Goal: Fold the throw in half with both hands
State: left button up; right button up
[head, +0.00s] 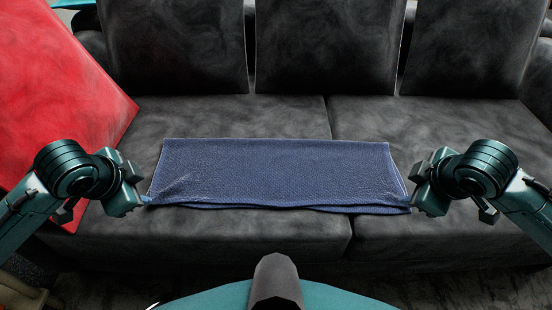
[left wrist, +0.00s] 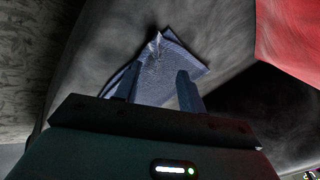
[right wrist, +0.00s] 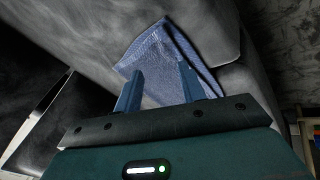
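The throw (head: 275,172) is a dark blue textured cloth on the sofa seat. It lies as a wide, flat strip with layered edges along its front. My left gripper (head: 138,201) is at its front left corner, and my right gripper (head: 416,207) is at its front right corner. In the left wrist view, the fingers (left wrist: 156,88) are apart, with the throw (left wrist: 160,72) beyond and between them and a small raised peak in the cloth. In the right wrist view, the fingers (right wrist: 158,84) are also apart, with the throw's end (right wrist: 160,55) beyond them. Whether either fingertip touches cloth is unclear.
The dark grey sofa (head: 430,135) has a seam between two seat cushions under the throw. Several back cushions (head: 330,45) stand behind. A large red panel-like object (head: 60,90) is at the left, close to my left arm. Seat space behind the throw is clear.

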pick_arm(q)
jog(key=v, duration=0.4)
jog(key=shift+s+r, duration=0.1)
jog(key=shift+s, duration=0.5)
pick_arm(e)
jog(key=v, duration=0.4)
jog(key=shift+s+r, duration=0.1)
jog(key=shift+s, duration=0.5)
